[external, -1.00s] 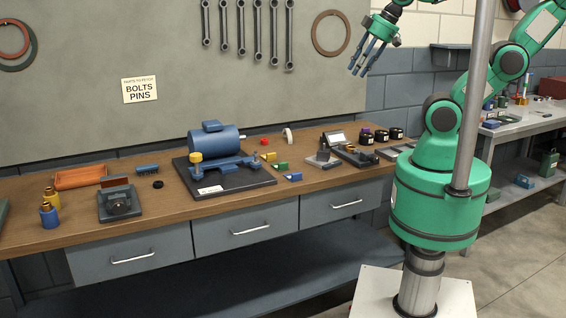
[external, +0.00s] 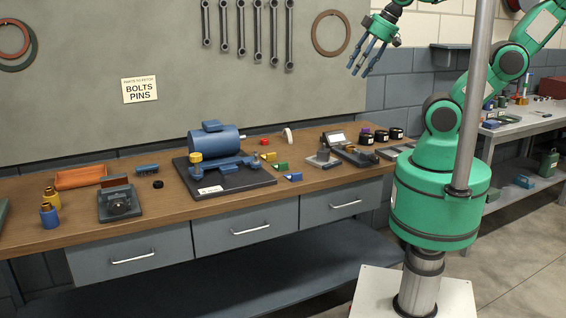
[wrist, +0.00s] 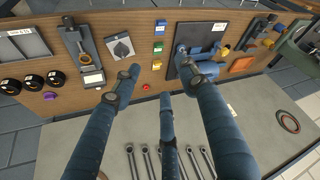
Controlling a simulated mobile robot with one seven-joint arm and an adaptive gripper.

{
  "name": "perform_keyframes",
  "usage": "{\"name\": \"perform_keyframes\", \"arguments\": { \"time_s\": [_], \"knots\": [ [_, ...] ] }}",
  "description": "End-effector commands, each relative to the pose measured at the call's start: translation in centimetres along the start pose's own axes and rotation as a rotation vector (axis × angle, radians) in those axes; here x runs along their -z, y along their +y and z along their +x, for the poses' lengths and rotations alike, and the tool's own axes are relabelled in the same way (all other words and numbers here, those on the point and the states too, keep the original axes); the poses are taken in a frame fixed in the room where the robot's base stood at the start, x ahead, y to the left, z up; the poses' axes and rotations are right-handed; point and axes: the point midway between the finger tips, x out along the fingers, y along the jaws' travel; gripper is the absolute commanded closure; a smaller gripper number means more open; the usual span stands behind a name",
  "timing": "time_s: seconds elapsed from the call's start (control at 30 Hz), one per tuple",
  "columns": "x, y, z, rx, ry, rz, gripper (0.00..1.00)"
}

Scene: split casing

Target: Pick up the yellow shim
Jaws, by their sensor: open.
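The yellow shim (external: 268,156) is a small flat block on the wooden bench, right of the blue motor. It also shows in the wrist view (wrist: 158,47), in a row with a green shim (wrist: 158,34) and a blue shim (wrist: 161,22). In the external view the green shim (external: 281,166) and blue shim (external: 293,177) lie nearer the front edge. My gripper (external: 366,70) is open and empty, high above the bench's right end, well apart from the yellow shim. Its blue fingers (wrist: 160,80) spread across the wrist view.
The blue motor (external: 216,138) on its dark plate (external: 238,185) stands left of the shims. A red knob (external: 264,141) lies behind them. Hanging wrenches (external: 257,30) line the wall panel.

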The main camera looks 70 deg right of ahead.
Motion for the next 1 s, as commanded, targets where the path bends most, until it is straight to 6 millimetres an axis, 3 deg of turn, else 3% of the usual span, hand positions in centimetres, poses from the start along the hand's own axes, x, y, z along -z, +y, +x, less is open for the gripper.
{"name": "perform_keyframes", "arguments": {
  "time_s": [0.27, 0.47, 0.77, 1.0],
  "knots": [
    [1.1, 0.2, 0.3, -0.003, -0.015, -0.020, 0.57],
    [3.8, 0.7, 1.5, -0.007, -0.052, -0.076, 0.57],
    [9.4, 2.2, 5.2, -0.006, -0.130, -0.199, 0.57],
    [13.5, 3.7, 9.4, 0.005, -0.193, -0.298, 0.57]
  ]
}}
